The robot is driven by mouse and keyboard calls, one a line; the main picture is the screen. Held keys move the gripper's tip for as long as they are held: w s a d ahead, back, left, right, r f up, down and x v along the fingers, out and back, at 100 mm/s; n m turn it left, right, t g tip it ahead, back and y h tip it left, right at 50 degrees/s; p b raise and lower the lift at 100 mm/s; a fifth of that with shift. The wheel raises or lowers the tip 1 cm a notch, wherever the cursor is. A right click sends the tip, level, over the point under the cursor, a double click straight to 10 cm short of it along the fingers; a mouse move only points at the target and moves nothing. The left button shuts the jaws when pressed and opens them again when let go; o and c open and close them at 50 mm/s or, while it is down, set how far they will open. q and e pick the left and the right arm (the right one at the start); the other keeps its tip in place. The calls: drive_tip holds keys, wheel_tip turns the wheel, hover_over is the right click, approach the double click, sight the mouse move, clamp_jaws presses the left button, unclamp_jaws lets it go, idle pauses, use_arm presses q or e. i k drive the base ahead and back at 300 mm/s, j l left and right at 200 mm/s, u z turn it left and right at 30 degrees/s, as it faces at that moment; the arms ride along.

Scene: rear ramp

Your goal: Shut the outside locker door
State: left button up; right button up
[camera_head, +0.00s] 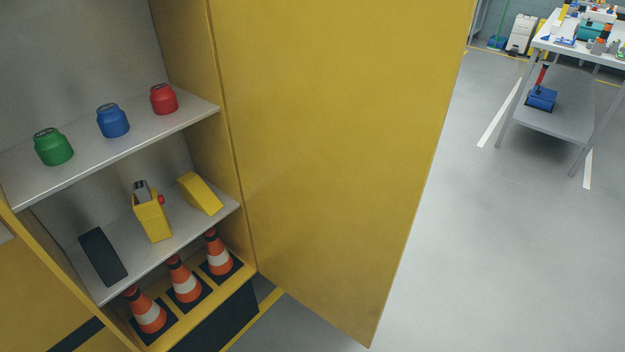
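The yellow locker door (335,150) stands wide open, hinged on the right side of the locker opening, and fills the middle of the head view. Its free edge is on the right, and its lower corner reaches near the bottom of the picture. No handle shows on the face I see. The yellow locker (225,150) is open on the left, with its grey shelves in plain view. Neither of my grippers is in view.
Inside the locker are green (53,147), blue (113,121) and red (163,99) jars, a yellow device (152,215), wedge-like blocks and orange cones (184,281). A workbench (548,115) stands at the far right. Grey floor (470,260) right of the door is clear.

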sight(337, 111)
drive_tip(key=l+u, duration=0.15)
drive_tip(key=l, duration=0.25)
drive_tip(key=k+l+u, duration=0.2)
drive_tip(key=l, duration=0.25)
drive_tip(key=l+u, duration=0.25)
drive_tip(key=l, duration=0.15)
drive_tip(key=l+u, duration=0.25)
drive_tip(key=l, duration=0.15)
drive_tip(key=l+u, duration=0.25)
drive_tip(key=l, duration=0.2)
drive_tip(key=l+u, duration=0.3)
drive_tip(key=i+l+u, duration=0.1)
drive_tip(key=l+u, duration=0.35)
drive_tip(key=l, duration=0.5)
drive_tip(key=i+l+u, duration=0.15)
drive_tip(key=l, duration=0.2)
drive_tip(key=l+u, duration=0.1)
drive_tip(key=l, duration=0.2)
